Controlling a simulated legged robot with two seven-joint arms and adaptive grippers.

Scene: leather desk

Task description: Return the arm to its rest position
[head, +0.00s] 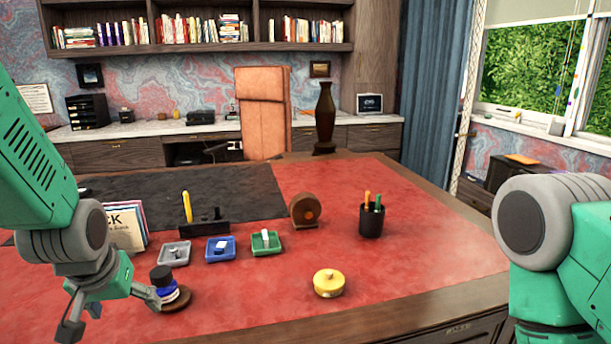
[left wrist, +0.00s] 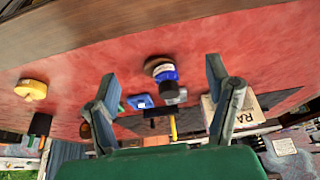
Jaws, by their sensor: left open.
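My left gripper (head: 112,306) is low over the front left of the red leather desk (head: 400,270). Its fingers are spread and nothing is held. A blue ink bottle with a black cap (head: 163,284) stands upright on a round brown coaster (head: 180,301), just right of the nearer-to-it finger in the head view. I cannot tell whether that finger touches it. In the left wrist view, the bottle (left wrist: 165,73) shows beyond the gap between the open fingers (left wrist: 160,84). My right arm shows at the right edge of the head view; its gripper is outside the picture.
Grey (head: 174,254), blue (head: 220,249) and green (head: 266,243) trays stand behind the bottle. A yellow round box (head: 328,283), a pen cup (head: 371,220) and a brown round object (head: 305,210) stand farther right. Books (head: 125,228) stand behind my left gripper. The desk's front right is clear.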

